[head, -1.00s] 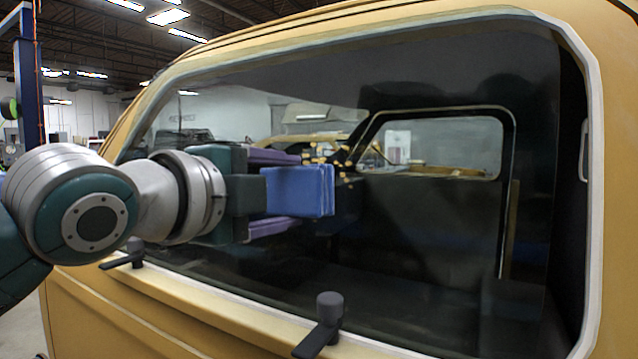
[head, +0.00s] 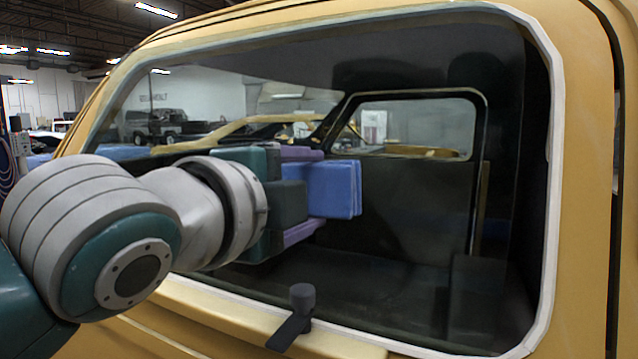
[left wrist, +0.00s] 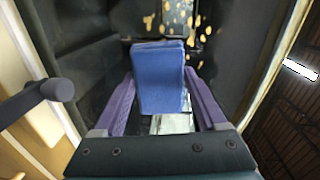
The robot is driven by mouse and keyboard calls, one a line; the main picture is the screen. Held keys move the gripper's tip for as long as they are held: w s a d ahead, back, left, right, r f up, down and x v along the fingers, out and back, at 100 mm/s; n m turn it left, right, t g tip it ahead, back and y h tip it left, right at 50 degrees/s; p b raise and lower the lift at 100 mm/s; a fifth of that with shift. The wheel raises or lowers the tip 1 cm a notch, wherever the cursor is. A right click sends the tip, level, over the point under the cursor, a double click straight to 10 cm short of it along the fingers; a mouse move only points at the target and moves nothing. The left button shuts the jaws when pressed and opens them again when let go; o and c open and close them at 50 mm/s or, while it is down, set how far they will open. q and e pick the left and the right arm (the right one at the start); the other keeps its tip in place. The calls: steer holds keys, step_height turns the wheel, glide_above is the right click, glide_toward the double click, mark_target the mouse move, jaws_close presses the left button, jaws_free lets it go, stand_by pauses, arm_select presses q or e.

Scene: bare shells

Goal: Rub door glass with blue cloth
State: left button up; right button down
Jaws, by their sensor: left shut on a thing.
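A folded blue cloth (head: 334,189) is held at the tip of my left gripper (head: 305,190), in front of the door glass (head: 400,215). In the left wrist view the cloth (left wrist: 159,78) sits between the two purple fingers of the left gripper (left wrist: 160,95), which is shut on it. The glass is a large dark pane in a pale frame on a yellow vehicle body. I cannot tell whether the cloth touches the glass. My right gripper is in neither view.
A dark handle (head: 295,315) stands up from the sill below the glass; a dark handle (left wrist: 50,98) also shows in the left wrist view. The yellow body (head: 590,180) borders the glass on the right. The vehicle's interior shows through the pane.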

arm_select(q)
steer(key=shift+w+r+p, duration=0.15)
steer(key=shift+r+p, duration=0.65)
steer(key=shift+p, duration=0.05)
steer(key=shift+w+a+p, duration=0.25)
steer(key=shift+a, duration=0.5)
steer(key=shift+w+a+p, duration=0.2)
steer(key=shift+w+a, duration=0.05)
steer(key=shift+a, duration=0.45)
steer(key=shift+w+a+p, duration=0.5)
steer(key=shift+w+a, duration=0.85)
steer(key=shift+a, duration=2.15)
steer(key=shift+s+d+r+p, duration=0.25)
steer(key=shift+s+d+p, duration=0.2)
steer(key=shift+d, duration=0.65)
steer(key=shift+s+d+r+p, duration=0.3)
steer(key=shift+d+p, duration=0.25)
steer(key=shift+d, duration=0.6)
steer(key=shift+s+d+r+p, duration=0.2)
steer(key=shift+s+d+p, duration=0.3)
steer(key=shift+d, duration=0.6)
steer(key=shift+s+d+f, duration=0.1)
steer(key=shift+s+d, duration=0.15)
steer(key=shift+d, duration=0.6)
steer(key=shift+s+d, duration=0.25)
steer(key=shift+d, duration=0.6)
